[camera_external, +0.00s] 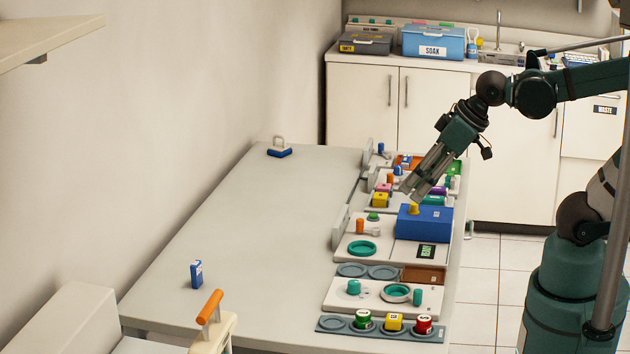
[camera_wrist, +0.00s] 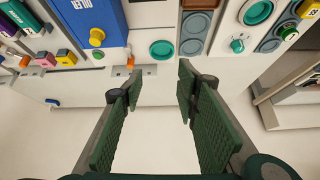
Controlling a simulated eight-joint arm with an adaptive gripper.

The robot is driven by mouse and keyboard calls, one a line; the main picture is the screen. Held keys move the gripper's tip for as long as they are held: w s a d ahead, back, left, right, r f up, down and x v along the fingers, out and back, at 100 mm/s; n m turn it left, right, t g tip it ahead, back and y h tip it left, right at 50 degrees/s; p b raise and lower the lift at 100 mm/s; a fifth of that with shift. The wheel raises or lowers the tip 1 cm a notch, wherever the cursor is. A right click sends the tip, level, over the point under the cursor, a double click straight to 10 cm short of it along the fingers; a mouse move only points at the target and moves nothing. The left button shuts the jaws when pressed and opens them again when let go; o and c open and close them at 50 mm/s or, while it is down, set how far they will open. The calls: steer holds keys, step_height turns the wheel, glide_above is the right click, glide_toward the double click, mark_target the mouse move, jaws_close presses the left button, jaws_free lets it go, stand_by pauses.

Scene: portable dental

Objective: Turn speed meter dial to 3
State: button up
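My gripper (camera_external: 411,187) is above the row of equipment panels, near the blue box. Its two fingers are wide apart in the wrist view (camera_wrist: 159,84), with nothing between them. No dial is readable as a speed meter. A teal knob (camera_external: 354,287) stands on a white panel towards the front; it also shows in the wrist view (camera_wrist: 237,46) with small marks around it. A yellow knob (camera_external: 414,208) is on the blue box (camera_external: 424,222); it also shows in the wrist view (camera_wrist: 97,38). Both knobs are apart from my fingers. I cannot read any setting.
A teal ring (camera_external: 362,248) and an orange-topped post (camera_external: 360,226) are beside the blue box. Several coloured containers stand on a grey tray (camera_external: 330,325) in front.

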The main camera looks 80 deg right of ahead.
steer(key=w+d+r+m+g+h+p, duration=0.15)
steer(key=w+d+r+m+p, duration=0.3)
steer(key=w+d, duration=0.45)
steer(key=m+g+y+p, duration=0.2)
steer(key=m+g+p, duration=0.3)
steer(key=m+p, duration=0.9)
glide_above(399, 166)
steer(key=b, duration=0.2)
steer(key=shift+m, duration=0.75)
steer(key=f, duration=1.1)
steer(key=shift+w+a+f, duration=0.2)
steer(key=shift+a, duration=0.1)
steer(key=shift+s+d+f, duration=0.15)
steer(key=shift+d+f, duration=0.1)
steer(key=shift+f, duration=0.15)
steer(key=shift+f, duration=3.7)
steer(key=shift+c, duration=0.6)
